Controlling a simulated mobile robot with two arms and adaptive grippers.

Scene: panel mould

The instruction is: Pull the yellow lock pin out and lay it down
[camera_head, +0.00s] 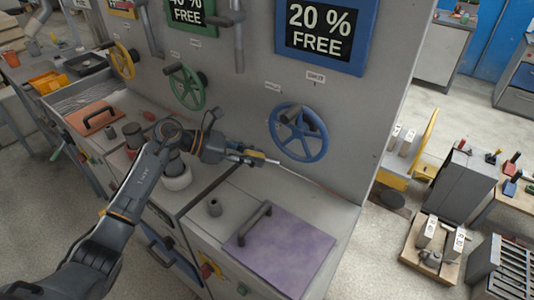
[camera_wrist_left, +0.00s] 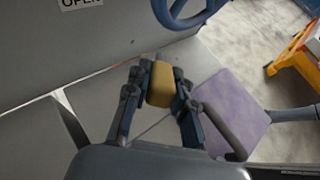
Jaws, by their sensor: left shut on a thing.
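The yellow lock pin (camera_head: 256,154) is in my left gripper (camera_head: 250,156), above the grey bench top and left of the blue handwheel. In the left wrist view the yellow grip of the pin (camera_wrist_left: 160,85) sits between the two fingers of my left gripper (camera_wrist_left: 162,80), which are shut on it from both sides. A thin light tip shows just right of the grip in the head view. The rest of the pin is hidden, and I cannot tell whether its end touches anything. My right gripper is not in view.
The blue handwheel (camera_head: 298,132) stands out from the panel close to my left gripper.

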